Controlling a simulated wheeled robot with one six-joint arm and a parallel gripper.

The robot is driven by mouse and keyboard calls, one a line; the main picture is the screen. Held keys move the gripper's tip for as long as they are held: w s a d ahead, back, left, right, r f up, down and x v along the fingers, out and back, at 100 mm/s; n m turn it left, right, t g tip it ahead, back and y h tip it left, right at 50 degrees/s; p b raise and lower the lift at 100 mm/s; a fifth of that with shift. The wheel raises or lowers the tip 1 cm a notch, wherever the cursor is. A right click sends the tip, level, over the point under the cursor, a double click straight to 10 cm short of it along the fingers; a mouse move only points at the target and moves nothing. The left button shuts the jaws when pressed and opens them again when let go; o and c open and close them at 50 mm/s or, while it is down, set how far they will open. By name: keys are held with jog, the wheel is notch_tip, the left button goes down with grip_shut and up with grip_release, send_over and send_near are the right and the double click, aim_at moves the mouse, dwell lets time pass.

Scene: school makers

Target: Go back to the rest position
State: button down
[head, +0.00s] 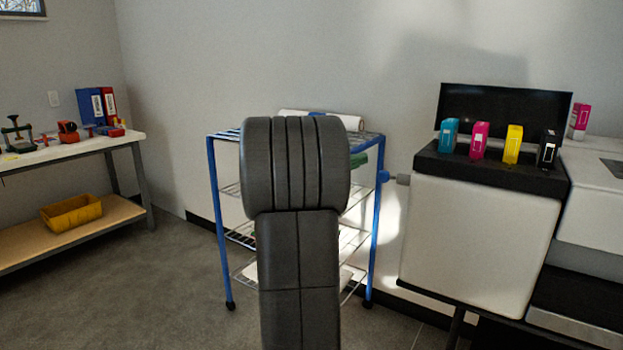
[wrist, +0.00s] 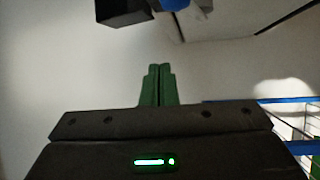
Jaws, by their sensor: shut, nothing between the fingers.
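My gripper (wrist: 157,85) shows in the wrist view with its two green fingers together and nothing between them. A pale wall lies behind the fingers there. In the head view my dark arm stands upright in the middle, in front of a blue-framed wire cart (head: 213,185). A small green part (head: 359,160) shows just right of my arm, probably a fingertip of my gripper; the rest of the gripper is hidden behind the arm.
A white printer (head: 478,235) stands right of the cart, with cyan (head: 448,134), magenta (head: 479,140), yellow (head: 513,144) and black (head: 548,149) cartridges on top. A workbench (head: 80,148) with a yellow bin (head: 71,213) is at left. Floor (head: 150,285) between is clear.

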jog(key=shift+n+y, duration=0.7)
jog(key=shift+y, duration=0.1)
jog(key=w+d+r+p, duration=0.1)
jog(key=p, duration=0.3)
jog(key=w+d+r+p, duration=0.1)
jog(key=p, duration=0.4)
jog(key=shift+w+d, duration=0.2)
jog(key=shift+d, duration=0.2)
jog(key=shift+d+p, duration=0.1)
jog(key=shift+p, duration=0.45)
jog(key=p, duration=0.3)
jog(key=g+y+p, duration=0.1)
jog(key=p, duration=0.2)
jog(key=shift+w+d+r+n, duration=0.2)
jog(key=shift+w+d+n, duration=0.1)
jog(key=shift+d+n, duration=0.1)
jog(key=y+p, duration=0.1)
jog(key=p, duration=0.4)
jog(key=d+g+p, duration=0.1)
jog(key=p, duration=0.4)
jog(key=shift+s+d+r+n+y, duration=0.1)
jog(key=shift+s+r+n+y, duration=0.2)
jog(key=shift+n+y, duration=0.1)
